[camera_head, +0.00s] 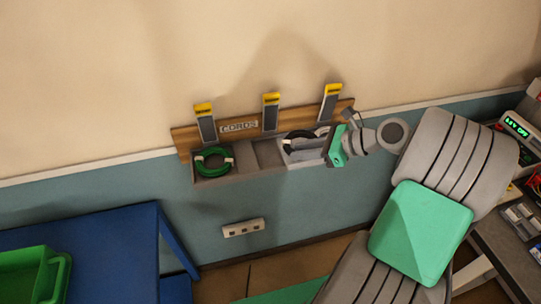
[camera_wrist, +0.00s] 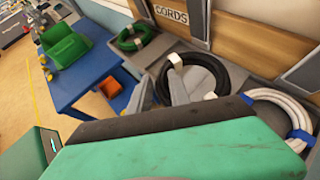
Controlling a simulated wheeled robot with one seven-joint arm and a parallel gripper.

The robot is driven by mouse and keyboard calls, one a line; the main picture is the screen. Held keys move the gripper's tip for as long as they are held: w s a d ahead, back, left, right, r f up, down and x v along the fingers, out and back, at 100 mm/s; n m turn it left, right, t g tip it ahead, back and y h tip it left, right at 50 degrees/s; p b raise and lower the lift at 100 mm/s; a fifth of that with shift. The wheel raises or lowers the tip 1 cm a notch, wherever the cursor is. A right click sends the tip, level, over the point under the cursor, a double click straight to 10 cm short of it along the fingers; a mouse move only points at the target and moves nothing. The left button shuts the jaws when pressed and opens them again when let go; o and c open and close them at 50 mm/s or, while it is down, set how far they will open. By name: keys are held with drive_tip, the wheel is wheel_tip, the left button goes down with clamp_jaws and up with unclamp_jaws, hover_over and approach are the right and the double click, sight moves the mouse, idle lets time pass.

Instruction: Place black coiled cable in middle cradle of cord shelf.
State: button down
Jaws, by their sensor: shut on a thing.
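The black coiled cable (camera_wrist: 208,66) has pale ties. My gripper (camera_wrist: 162,86) is shut on its near left side. In the head view the cable (camera_head: 299,134) shows as a dark loop at my gripper's fingers (camera_head: 306,147), at the right part of the cord shelf (camera_head: 210,177). The middle cradle (camera_head: 268,153) looks empty in the head view. In the wrist view the coil overlaps the middle of the shelf; whether it touches the shelf is unclear. My fingers and palm hide part of the cradles.
A green coiled cable (camera_head: 213,159) lies in the left cradle. A white coiled cable (camera_wrist: 283,110) with a blue tie lies in the right cradle. Yellow-topped uprights (camera_head: 270,112) stand along the back board. A blue table (camera_head: 90,255) with a green bin (camera_head: 30,275) stands lower left.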

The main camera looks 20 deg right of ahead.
drive_tip(key=b, duration=0.5)
hover_over(273, 164)
drive_tip(key=s+d, duration=0.2)
drive_tip(key=f, duration=0.3)
drive_tip(key=shift+w+d+f, duration=0.1)
drive_tip(key=shift+d+f, duration=0.1)
drive_tip(key=shift+f, duration=0.05)
drive_tip(key=b+x, duration=0.2)
drive_tip(key=b, duration=0.1)
drive_tip(key=shift+w+a+f, duration=0.1)
drive_tip(key=shift+w+f, duration=0.05)
drive_tip(key=shift+f, duration=0.3)
drive_tip(key=shift+w+a+f+b, duration=0.2)
drive_tip(key=shift+a+b, duration=0.05)
drive_tip(key=shift+b, duration=0.4)
drive_tip(key=shift+a+r, duration=0.1)
drive_tip(key=shift+r, duration=0.2)
drive_tip(key=c, duration=1.2)
unclamp_jaws()
drive_tip(key=shift+f, duration=0.15)
